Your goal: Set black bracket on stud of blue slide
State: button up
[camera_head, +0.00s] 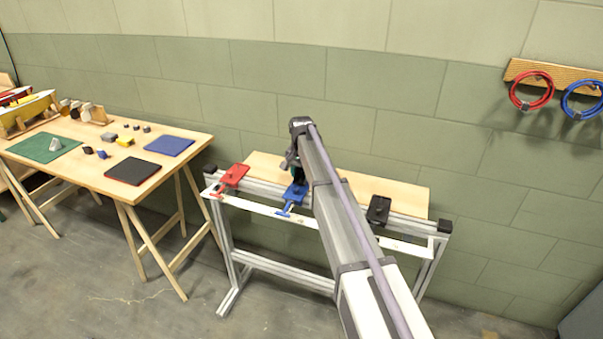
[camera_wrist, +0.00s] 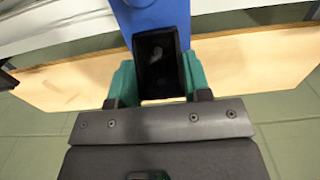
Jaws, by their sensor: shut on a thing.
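The black bracket (camera_wrist: 161,65) is between the green fingers of my gripper (camera_wrist: 159,82) in the wrist view, and the gripper is shut on it. The blue slide (camera_wrist: 150,14) lies right beyond the bracket in that view, partly covered by it. In the head view the blue slide (camera_head: 294,195) sits at the middle of the aluminium frame, with my gripper (camera_head: 293,166) at it. The stud is hidden, and I cannot tell whether the bracket touches the slide or is around the stud.
A red slide (camera_head: 234,176) is left of the blue one and a black slide (camera_head: 378,209) is right, on the frame (camera_head: 270,212) with a wooden board (camera_head: 390,187). A wooden table (camera_head: 100,176) with mats and small blocks stands left. Red and blue rings hang on the wall.

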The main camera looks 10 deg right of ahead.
jog(key=shift+f+b, duration=0.35)
dwell(0.3)
jog(key=o, duration=1)
notch_tip(320, 180, up, 8)
jog(key=p, duration=0.8)
